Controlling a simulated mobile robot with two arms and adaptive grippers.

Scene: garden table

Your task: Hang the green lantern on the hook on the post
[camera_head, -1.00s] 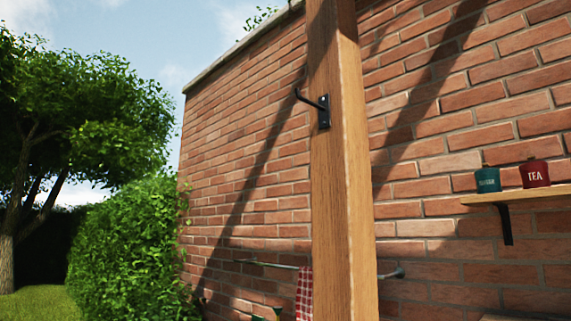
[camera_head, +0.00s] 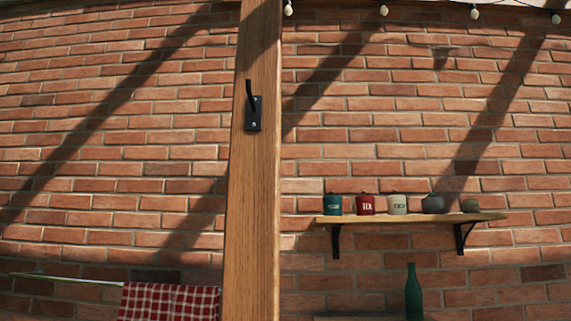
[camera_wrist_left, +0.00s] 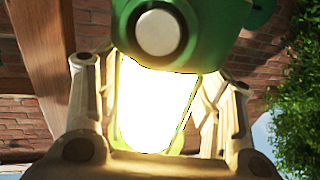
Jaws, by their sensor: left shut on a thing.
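The wooden post (camera_head: 255,200) stands upright left of centre in the head view. The black hook (camera_head: 253,108) is fixed to its front face, with its arm pointing up, and nothing hangs on it. The green lantern (camera_wrist_left: 215,30) fills the upper middle of the left wrist view, with a bright glowing body and a pale round knob. My left gripper (camera_wrist_left: 155,110) is shut on the lantern, its fingers on either side of the glowing part. The lantern's handle cannot be made out. Neither gripper shows in the head view, and my right gripper is in no view.
A wall shelf (camera_head: 410,217) with several canisters and pots is right of the post. A green bottle (camera_head: 413,293) stands below it. A checked towel (camera_head: 168,301) hangs on a rail at lower left. The brick wall (camera_head: 110,170) is behind the post.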

